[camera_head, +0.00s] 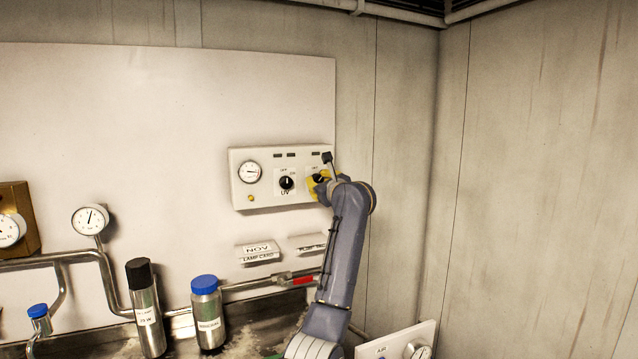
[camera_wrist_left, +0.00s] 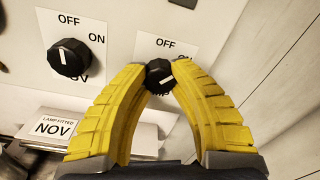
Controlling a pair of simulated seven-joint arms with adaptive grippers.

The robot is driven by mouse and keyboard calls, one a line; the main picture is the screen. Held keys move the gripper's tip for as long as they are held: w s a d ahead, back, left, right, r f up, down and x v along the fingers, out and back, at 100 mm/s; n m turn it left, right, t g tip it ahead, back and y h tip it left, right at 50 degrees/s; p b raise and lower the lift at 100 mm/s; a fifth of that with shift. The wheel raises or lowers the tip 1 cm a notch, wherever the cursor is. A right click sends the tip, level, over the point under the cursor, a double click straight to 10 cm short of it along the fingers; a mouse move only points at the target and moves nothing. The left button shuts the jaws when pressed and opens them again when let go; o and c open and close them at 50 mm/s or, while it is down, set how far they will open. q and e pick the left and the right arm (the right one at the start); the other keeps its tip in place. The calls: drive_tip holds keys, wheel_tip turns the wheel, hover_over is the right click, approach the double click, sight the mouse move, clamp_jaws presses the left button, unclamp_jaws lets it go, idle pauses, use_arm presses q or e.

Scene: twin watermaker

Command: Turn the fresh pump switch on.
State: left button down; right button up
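A white control panel (camera_head: 240,190) on the back wall carries two black rotary knobs with OFF and ON marks. My left gripper (camera_head: 320,182) is at the right-hand knob (camera_wrist_left: 158,74), with its yellow fingers on both sides of it. In the left wrist view the fingertips appear to touch the knob. Its white pointer line slants up to the right, off the OFF mark, toward the side where ON is partly covered by the right finger. The label below this knob is mostly hidden. The left-hand knob (camera_head: 287,183), marked UV, points up to OFF. My right gripper is out of view.
A round gauge (camera_head: 250,172) and a small yellow light sit left on the panel. Below are a NOV lamp card (camera_head: 258,252), a second card holder (camera_head: 307,243), pipes, a blue-capped bottle (camera_head: 207,310) and a black-capped cylinder (camera_head: 146,308). The right wall is bare.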

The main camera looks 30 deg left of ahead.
use_arm(q)
drive_tip(key=shift+f, duration=0.2)
drive_tip(key=shift+f+m, duration=0.1)
drive_tip(key=shift+m, duration=1.8)
drive_tip(key=c, duration=1.3)
unclamp_jaws()
drive_tip(key=o, duration=0.3)
drive_tip(key=v, duration=1.2)
drive_tip(key=shift+r, duration=0.2)
drive_tip(key=shift+f, duration=0.1)
